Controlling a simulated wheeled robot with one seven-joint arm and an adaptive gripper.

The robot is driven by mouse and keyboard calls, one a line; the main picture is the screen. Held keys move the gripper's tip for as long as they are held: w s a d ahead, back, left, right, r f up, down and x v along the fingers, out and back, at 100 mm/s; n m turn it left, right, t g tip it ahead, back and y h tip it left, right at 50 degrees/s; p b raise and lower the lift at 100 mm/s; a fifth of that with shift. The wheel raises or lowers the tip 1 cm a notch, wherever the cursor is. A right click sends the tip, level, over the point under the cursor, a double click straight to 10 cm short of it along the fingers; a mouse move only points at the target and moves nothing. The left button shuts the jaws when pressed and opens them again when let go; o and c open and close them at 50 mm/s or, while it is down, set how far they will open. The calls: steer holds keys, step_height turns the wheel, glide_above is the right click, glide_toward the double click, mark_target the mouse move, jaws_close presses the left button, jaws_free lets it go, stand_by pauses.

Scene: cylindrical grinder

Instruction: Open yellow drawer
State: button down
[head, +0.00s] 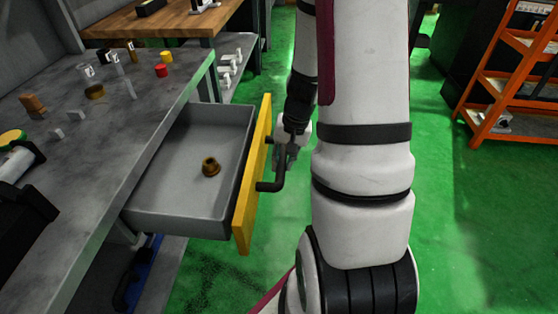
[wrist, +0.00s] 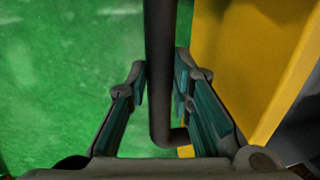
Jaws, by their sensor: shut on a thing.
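The yellow drawer (head: 252,175) is pulled out from under the grey workbench, and its grey inside shows. A brown ring-like part (head: 210,166) lies on the drawer floor. The drawer's dark bar handle (head: 272,185) stands out from the yellow front. My gripper (head: 284,152) is at the handle, partly hidden by my arm in the head view. In the wrist view, the fingers of my gripper (wrist: 160,88) are on both sides of the dark handle (wrist: 160,60), shut on it. The yellow front (wrist: 245,60) is to the right there.
The grey workbench (head: 110,120) carries several small parts, with a red cylinder (head: 161,70) and a yellow one (head: 166,56) near its far end. An orange shelf rack (head: 490,85) stands at the right. Green floor (head: 460,220) is clear between.

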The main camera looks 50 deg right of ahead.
steer(key=c, duration=1.4)
jaws_free()
steer(key=r, duration=0.4)
steer(key=s+d+r, duration=0.1)
steer(key=r, duration=0.6)
steer(key=shift+s+d+r, duration=0.25)
steer(key=shift+s+r, duration=0.1)
steer(key=shift+s, duration=0.05)
steer(key=shift+a, duration=0.1)
